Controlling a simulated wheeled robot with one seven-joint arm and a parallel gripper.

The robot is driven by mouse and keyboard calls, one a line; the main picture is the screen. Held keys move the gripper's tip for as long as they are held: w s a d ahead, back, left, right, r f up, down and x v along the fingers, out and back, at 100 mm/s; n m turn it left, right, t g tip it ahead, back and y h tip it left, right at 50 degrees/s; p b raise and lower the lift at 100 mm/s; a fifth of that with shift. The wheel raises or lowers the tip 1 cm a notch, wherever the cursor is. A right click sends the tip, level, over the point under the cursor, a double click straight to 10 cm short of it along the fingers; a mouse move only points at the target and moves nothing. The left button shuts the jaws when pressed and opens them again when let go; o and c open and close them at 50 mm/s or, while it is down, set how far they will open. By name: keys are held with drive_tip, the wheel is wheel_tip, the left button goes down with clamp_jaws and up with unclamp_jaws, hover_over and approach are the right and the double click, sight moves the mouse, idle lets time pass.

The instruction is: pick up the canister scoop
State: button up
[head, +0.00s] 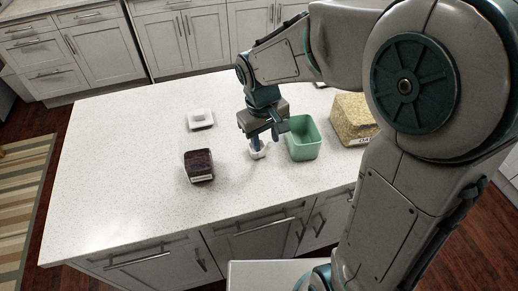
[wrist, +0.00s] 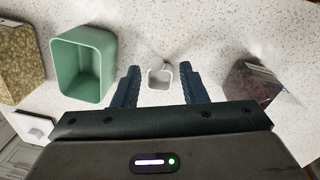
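The canister scoop (head: 258,153) is a small white cup standing on the speckled white counter. In the wrist view the scoop (wrist: 160,78) shows as a square cup, with a small rounded white part behind it. My gripper (head: 263,138) points down at the scoop. In the wrist view my gripper (wrist: 158,88) has its two dark fingers wide apart, with the scoop between them and clear gaps on both sides. I cannot tell how far above the counter the fingertips are.
A green open-topped container (head: 303,141) stands close to the right of my gripper. A speckled yellow-brown block (head: 353,117) is beyond it. A dark package (head: 198,165) and a white lid-like piece (head: 200,119) are to the left. The counter's left side is clear.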

sight(268, 150)
drive_tip(key=shift+d+f+p, duration=0.25)
drive_tip(key=shift+f, duration=0.95)
drive_tip(key=shift+d+f+p, duration=0.2)
drive_tip(key=shift+f, duration=0.95)
clamp_jaws()
drive_tip(key=shift+r, duration=0.15)
